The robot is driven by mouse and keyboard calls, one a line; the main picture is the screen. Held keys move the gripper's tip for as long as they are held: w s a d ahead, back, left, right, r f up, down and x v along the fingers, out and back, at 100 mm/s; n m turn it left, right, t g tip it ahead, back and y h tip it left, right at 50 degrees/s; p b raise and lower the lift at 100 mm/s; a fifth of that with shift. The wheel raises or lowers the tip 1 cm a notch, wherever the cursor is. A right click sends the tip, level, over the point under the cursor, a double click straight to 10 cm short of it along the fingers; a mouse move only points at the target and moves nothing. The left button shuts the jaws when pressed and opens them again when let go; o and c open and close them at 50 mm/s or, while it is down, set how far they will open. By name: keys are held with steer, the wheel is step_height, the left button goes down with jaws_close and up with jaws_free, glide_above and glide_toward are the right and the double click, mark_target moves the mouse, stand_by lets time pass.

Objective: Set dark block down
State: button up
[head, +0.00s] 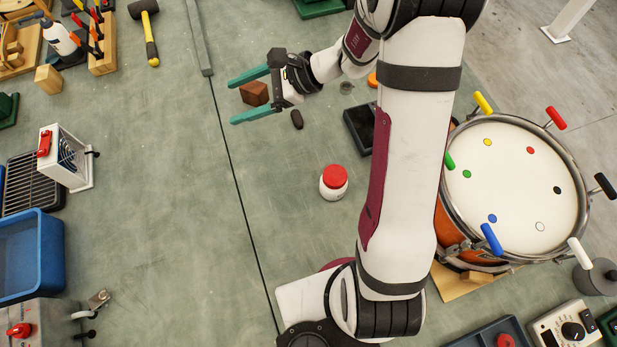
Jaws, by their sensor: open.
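The dark block (254,93) is a brown block that lies on the green bench top at the upper middle of the head view. My gripper (234,101) is open, with one teal finger on each side of the block. Gaps show between the block and both fingers. I cannot tell the height of the fingers above the bench from this view.
A small dark oval piece (297,119) lies just right of the lower finger. A white jar with a red lid (334,182) stands below. A drum (520,190) with coloured pegs is at right. A blue bin (30,255) is at left.

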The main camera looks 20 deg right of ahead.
steer(key=s+a+r+n+g+h, duration=0.1)
steer(key=s+a+r+n+g, duration=0.2)
steer(key=s+r+n, duration=0.35)
steer(key=s+d+n+h, duration=0.3)
steer(key=s+h, duration=0.1)
steer(key=s, duration=0.6)
steer(key=s+d+f+n+g+h, duration=0.1)
steer(key=s+d+n+h, duration=0.3)
steer(key=s, duration=0.6)
steer(key=shift+s+d+h, duration=0.25)
steer(key=shift+d+h, duration=0.05)
